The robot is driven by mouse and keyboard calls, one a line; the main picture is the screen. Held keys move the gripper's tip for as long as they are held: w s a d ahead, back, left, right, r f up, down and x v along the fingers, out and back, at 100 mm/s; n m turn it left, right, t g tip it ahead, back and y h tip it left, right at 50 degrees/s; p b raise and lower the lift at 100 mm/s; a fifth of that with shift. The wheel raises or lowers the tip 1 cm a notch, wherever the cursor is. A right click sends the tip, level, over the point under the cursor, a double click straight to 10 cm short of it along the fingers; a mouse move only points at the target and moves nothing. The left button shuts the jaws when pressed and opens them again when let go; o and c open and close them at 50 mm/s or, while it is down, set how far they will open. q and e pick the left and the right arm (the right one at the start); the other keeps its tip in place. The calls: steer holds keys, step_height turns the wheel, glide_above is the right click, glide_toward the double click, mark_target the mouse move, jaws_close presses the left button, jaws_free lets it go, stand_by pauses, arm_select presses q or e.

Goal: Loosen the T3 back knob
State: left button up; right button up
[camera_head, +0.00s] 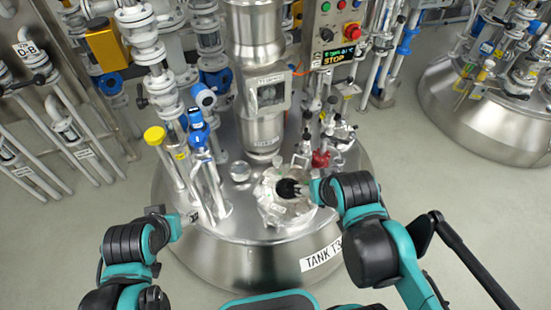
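The steel tank T3 (215,250) stands in front of me, with its "TANK T3" label (321,254) at the front right. A round, light metal hatch (275,211) sits on its top. My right gripper (288,188) reaches in from the right, its dark fingers over the hatch. Whether they are open or shut on something does not show. No back knob can be told apart; the gripper covers part of the hatch. My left gripper (190,215) is beside the tank's left edge, away from the hatch; its fingers are too small to read.
A thick steel column (262,130) rises behind the hatch. A red valve (320,158) and small fittings stand behind right. Pipes with a blue device (198,132) and yellow cap (155,135) stand left. A control panel (335,35) is at the back.

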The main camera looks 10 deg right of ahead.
steer(key=w+r+m, duration=0.1)
steer(key=w+r, duration=0.2)
steer(key=w, duration=0.4)
steer(key=m+g+h+p, duration=0.3)
steer(key=m+g+h, duration=0.15)
steer(key=m, duration=0.55)
glide_above(277, 159)
steer(key=s+a, duration=0.2)
steer(key=a, duration=0.1)
step_height(277, 159, down, 31)
steer(key=shift+y, duration=0.35)
steer(key=b+x, duration=0.1)
steer(key=x, duration=0.2)
steer(key=b+x, duration=0.2)
steer(key=x, duration=0.2)
steer(key=shift+a+f, duration=0.2)
steer(key=shift+w+d+f, duration=0.2)
steer(key=shift+f, duration=0.25)
